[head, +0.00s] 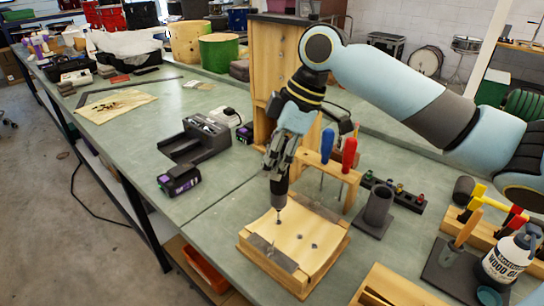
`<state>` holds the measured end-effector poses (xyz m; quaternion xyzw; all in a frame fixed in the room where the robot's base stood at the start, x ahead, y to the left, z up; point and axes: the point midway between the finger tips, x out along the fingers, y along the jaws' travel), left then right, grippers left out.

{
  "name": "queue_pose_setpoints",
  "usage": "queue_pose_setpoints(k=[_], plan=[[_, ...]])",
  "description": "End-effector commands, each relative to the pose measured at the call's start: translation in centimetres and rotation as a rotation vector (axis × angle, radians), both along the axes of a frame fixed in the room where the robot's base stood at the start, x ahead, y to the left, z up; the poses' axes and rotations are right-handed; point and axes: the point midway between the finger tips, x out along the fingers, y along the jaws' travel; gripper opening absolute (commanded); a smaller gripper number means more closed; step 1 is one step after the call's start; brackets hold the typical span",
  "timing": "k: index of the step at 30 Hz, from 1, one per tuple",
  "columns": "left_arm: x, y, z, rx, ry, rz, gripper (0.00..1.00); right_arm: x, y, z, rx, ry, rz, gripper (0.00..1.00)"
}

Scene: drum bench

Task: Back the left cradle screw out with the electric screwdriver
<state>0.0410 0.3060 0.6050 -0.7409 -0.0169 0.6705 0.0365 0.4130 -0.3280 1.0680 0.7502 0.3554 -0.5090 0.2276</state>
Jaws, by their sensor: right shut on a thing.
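My right gripper (284,155) comes in from the right and is shut on the electric screwdriver (279,187). The dark screwdriver points down, roughly upright, and its thin bit reaches the left part of the wooden cradle (321,231). At the bit's tip is a small dark spot at the left screw's place. Whether the tip touches the screw, I cannot tell. Another dark screw or hole (314,246) shows further right on the cradle's curved top. A grey plate (271,254) lies along its front edge. My left gripper is not in view.
Behind the cradle stands a wooden rack (351,178) with blue (327,143) and red (349,154) handled screwdrivers. A grey cup holder (377,208) stands to the right. A battery (179,180) and a dark charger (197,137) lie left.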

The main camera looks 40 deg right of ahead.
Motion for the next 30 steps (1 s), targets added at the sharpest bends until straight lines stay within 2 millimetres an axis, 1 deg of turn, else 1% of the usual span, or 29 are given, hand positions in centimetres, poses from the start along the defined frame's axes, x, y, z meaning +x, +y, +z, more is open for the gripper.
queue_pose_setpoints(k=[14,30], plan=[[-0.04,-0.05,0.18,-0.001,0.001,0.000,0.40,-0.03,0.07,0.03,0.001,-0.001,0.000,0.00],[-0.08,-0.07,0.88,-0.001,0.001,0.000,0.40,-0.13,0.14,0.02,0.001,0.000,0.000,0.00]])
